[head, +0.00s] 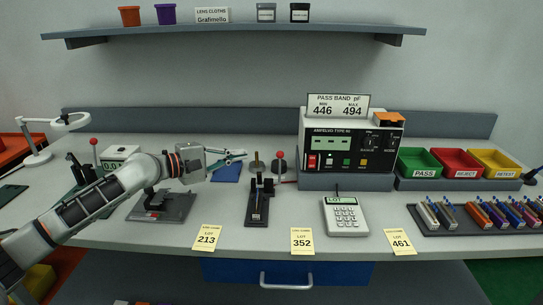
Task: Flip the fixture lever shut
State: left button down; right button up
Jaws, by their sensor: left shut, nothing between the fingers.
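The fixture (257,208) is a narrow black block on the bench, right of the middle of my left arm's reach. Its lever appears to be the rod with a red ball knob (278,155), which stands upright at the back of the fixture. My left gripper (238,156) is shut and empty, to the left of the red knob and apart from it, above the bench. Its slim fingers point right. The lever's lower end and hinge are too small to make out. My right gripper is not clearly visible.
A meter (352,147) stands behind and right of the fixture, with a keypad device (345,215) in front. A grey stand base (162,207) lies beneath my left arm. A blue pad (227,173) is under the gripper. Bins and a tray of parts (460,227) are at right.

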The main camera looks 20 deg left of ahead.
pick_arm(q)
jog(key=shift+w, duration=0.1)
jog(key=x, duration=1)
jog(key=s, duration=0.1)
jog(key=s+d+p, duration=0.2)
jog(key=shift+s+d+r, duration=0.1)
jog(key=shift+s+r, duration=0.1)
jog(key=shift+r, duration=0.15)
pick_arm(e)
jog(key=shift+s+a+r, duration=0.2)
jog(key=shift+a+r, duration=0.1)
jog(key=shift+r, duration=0.2)
jog(key=shift+w+r, duration=0.15)
jog(key=shift+w, duration=0.1)
pick_arm(q)
jog(key=shift+s, duration=0.1)
